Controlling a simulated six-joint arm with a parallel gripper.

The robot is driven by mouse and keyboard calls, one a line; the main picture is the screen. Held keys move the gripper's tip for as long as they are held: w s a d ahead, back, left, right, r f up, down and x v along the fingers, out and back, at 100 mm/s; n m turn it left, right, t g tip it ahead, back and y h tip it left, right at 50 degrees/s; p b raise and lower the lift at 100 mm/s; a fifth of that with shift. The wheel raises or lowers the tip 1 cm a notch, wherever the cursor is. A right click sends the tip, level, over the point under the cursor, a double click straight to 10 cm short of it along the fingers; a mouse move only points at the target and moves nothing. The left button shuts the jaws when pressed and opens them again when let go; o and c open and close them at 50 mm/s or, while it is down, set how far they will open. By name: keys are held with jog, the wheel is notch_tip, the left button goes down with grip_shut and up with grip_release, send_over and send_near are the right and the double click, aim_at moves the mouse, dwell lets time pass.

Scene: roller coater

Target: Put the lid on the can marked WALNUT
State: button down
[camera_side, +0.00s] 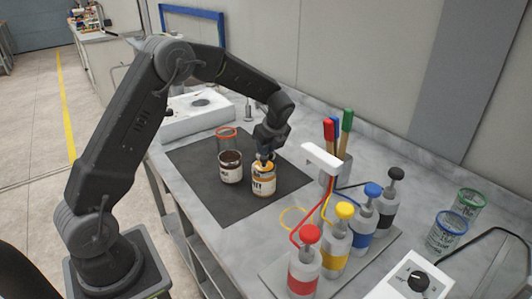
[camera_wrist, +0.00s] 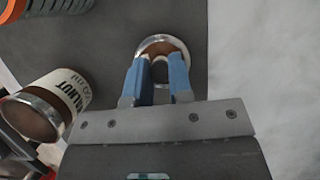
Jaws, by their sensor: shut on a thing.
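My gripper (camera_side: 264,160) points down at the top of a can with an orange band and a white label (camera_side: 263,185); only the end of its name, "EY", is readable. I cannot tell whether the lid touches the can below. The WALNUT can (camera_side: 230,169) stands upright just left of my gripper, with its dark brown top uncovered. Its label also shows in the wrist view (camera_wrist: 66,92).
Several pump bottles (camera_side: 336,242) and a holder with coloured handles (camera_side: 334,175) stand to the right. The mat's front left is clear.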

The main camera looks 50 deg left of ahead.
jog(key=r, duration=0.6)
jog(key=s+r, duration=0.1)
jog(key=r, duration=0.2)
jog(key=s+d+r, duration=0.1)
jog(key=s+r, duration=0.1)
jog(key=s, duration=0.4)
jog(key=s+d+r, duration=0.1)
jog(key=s+r, duration=0.2)
jog(key=s, duration=0.3)
notch_tip(320, 180, down, 7)
jog(key=shift+s+a+n, duration=0.15)
jog(key=shift+n, duration=0.15)
dwell(1.4)
jog(key=shift+c, duration=2.4)
grip_release()
